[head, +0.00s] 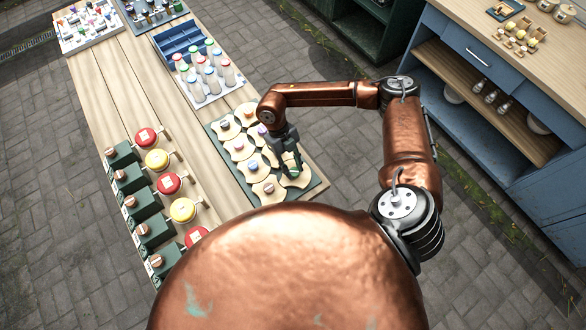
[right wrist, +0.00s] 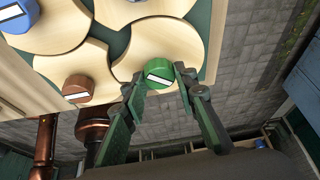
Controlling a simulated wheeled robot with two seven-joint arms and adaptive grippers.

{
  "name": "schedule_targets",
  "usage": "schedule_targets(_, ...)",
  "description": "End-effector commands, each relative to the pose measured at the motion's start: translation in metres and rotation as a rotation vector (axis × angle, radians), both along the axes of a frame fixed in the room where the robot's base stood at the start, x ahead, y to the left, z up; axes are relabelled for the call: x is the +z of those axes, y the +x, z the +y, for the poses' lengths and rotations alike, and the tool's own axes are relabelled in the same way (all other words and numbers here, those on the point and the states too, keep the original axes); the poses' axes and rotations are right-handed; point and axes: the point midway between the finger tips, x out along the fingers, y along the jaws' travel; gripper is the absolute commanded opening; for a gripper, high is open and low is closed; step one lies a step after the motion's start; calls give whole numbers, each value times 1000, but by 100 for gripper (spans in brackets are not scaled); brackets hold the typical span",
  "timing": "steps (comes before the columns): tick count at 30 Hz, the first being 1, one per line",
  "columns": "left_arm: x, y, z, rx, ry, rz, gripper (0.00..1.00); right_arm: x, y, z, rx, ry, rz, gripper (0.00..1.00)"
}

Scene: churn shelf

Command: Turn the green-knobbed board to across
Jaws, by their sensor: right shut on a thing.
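The green-knobbed board (right wrist: 180,45) is a pale wooden plate with a curved, notched outline. Its green knob (right wrist: 158,72) has a white bar that runs nearly across the right wrist view, slightly tilted. In the head view the board (head: 299,180) lies at the near right corner of a dark green base (head: 316,186), partly hidden by my gripper. My right gripper (right wrist: 155,80) is shut on the green knob, one finger on each side; it also shows from above in the head view (head: 291,172). My left gripper is not in view.
Neighbouring boards with a brown knob (right wrist: 78,86) and a blue knob (right wrist: 17,15) lie close by. A blue bottle crate (head: 181,38) stands behind. Green units with red and yellow discs (head: 157,159) line the table's left side. A blue cabinet (head: 470,60) stands right.

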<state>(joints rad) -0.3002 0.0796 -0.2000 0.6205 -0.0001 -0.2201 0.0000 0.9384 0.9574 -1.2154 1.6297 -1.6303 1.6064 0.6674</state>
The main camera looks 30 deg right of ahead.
Motion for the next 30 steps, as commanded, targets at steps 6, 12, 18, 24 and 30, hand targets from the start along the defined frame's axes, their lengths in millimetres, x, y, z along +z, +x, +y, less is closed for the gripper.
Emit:
schedule_targets(6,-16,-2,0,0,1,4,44,-2,1,2,207,0,-2,2)
schedule_targets(12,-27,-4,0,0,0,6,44,-2,0,2,387,0,-2,2)
schedule_targets(18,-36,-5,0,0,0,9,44,-2,-1,3,536,1,-1,2)
schedule_targets(24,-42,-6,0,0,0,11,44,-1,-1,3,639,-1,-1,2)
schedule_targets(30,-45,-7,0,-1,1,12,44,0,-2,4,694,0,0,2)
